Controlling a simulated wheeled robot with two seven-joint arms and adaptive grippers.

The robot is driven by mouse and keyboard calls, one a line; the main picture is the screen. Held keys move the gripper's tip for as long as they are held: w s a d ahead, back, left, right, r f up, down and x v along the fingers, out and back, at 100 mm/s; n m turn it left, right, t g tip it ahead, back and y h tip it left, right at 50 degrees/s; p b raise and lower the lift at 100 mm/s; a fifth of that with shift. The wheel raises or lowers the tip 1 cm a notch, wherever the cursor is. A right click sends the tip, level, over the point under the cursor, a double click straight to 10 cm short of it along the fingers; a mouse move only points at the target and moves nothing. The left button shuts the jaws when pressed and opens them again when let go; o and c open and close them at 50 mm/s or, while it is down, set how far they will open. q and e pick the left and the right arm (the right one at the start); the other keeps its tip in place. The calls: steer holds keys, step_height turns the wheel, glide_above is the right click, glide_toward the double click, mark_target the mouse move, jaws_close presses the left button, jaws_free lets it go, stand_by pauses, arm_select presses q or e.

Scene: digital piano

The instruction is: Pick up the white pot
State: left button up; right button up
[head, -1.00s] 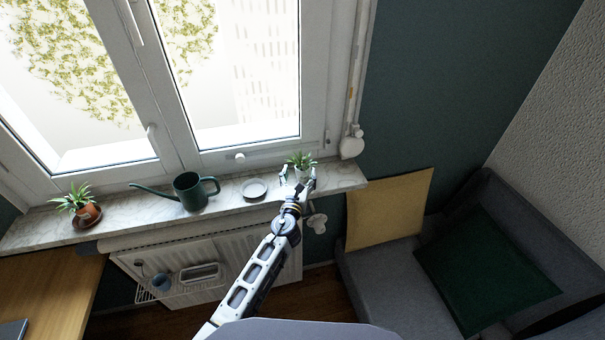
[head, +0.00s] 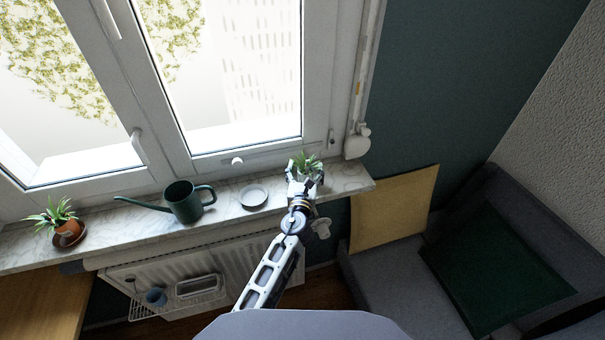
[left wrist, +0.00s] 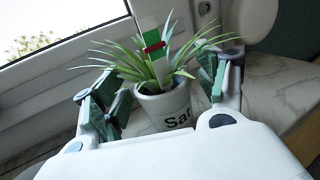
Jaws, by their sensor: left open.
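The white pot (left wrist: 165,108) holds a green spiky plant and a tag, and dark letters show on its side. It stands upright on the marble windowsill near its right end. In the head view its plant (head: 306,162) shows above my gripper, which hides most of the pot. My left gripper (head: 304,180) is open at the pot. In the left wrist view the fingers of my left gripper (left wrist: 165,95) are on either side of the pot, with the pot between them. I cannot tell whether they touch it. My right gripper is not in view.
A white saucer (head: 253,195), a dark green watering can (head: 184,203) and a terracotta pot (head: 69,230) stand along the windowsill (head: 140,226) to the left. The window is behind, a radiator (head: 235,260) below. A yellow cushion (head: 392,210) and grey sofa are at right.

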arm_select(q)
steer(key=shift+w, duration=0.35)
steer(key=shift+s, duration=0.1)
steer(key=shift+s, duration=0.1)
steer(key=c, duration=1.3)
